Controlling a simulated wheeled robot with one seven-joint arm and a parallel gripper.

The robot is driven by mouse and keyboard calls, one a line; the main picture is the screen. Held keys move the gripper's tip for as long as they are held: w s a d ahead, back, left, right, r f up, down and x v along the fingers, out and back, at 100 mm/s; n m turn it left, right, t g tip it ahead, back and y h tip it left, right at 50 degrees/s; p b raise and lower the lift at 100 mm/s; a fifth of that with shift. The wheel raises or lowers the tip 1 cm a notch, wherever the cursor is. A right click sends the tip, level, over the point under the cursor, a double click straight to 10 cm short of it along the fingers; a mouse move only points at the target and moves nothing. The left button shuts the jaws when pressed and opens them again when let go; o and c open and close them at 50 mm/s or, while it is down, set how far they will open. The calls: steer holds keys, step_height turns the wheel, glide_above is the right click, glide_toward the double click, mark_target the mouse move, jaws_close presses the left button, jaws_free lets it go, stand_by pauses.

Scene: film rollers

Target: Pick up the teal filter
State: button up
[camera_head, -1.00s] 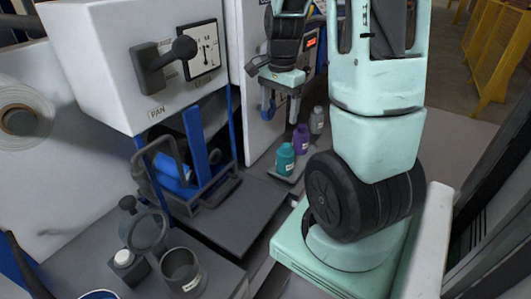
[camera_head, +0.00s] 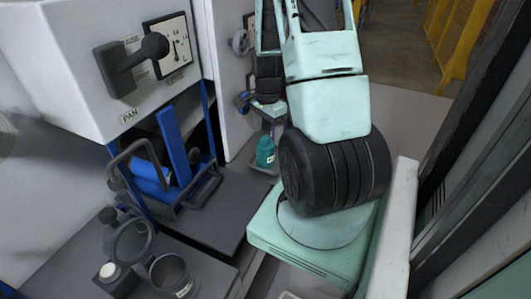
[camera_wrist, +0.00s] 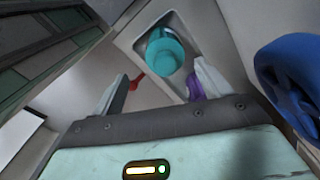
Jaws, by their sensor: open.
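The teal filter (camera_head: 266,152) is a bottle-shaped canister with a pale label, standing upright on a small tray beside the machine. In the wrist view the teal filter (camera_wrist: 165,52) appears from above, beyond and roughly between my fingertips, with nothing gripping it. My gripper (camera_wrist: 160,86) is open and empty. In the head view my gripper (camera_head: 268,110) is above and just behind the filter, partly hidden by my arm. A purple filter (camera_wrist: 195,88) stands beside the teal one, partly covered by my right-hand finger.
The tray (camera_wrist: 126,40) has a raised rim around the filters. A blue rounded part (camera_wrist: 288,75) is close on the right in the wrist view. The machine's white cabinet (camera_head: 228,75) stands beside the tray. Grey cups (camera_head: 172,275) and a blue frame (camera_head: 185,185) are nearer the front left.

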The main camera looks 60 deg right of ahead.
mark_target(266, 137)
steer(key=shift+w+f+p, duration=0.2)
steer(key=shift+f+p, duration=0.15)
steer(key=shift+f, duration=1)
steer(key=shift+w+f+p, duration=0.2)
steer(key=shift+f+p, duration=0.15)
steer(key=shift+f, duration=0.95)
steer(key=shift+c, duration=0.4)
steer(key=c, duration=0.9)
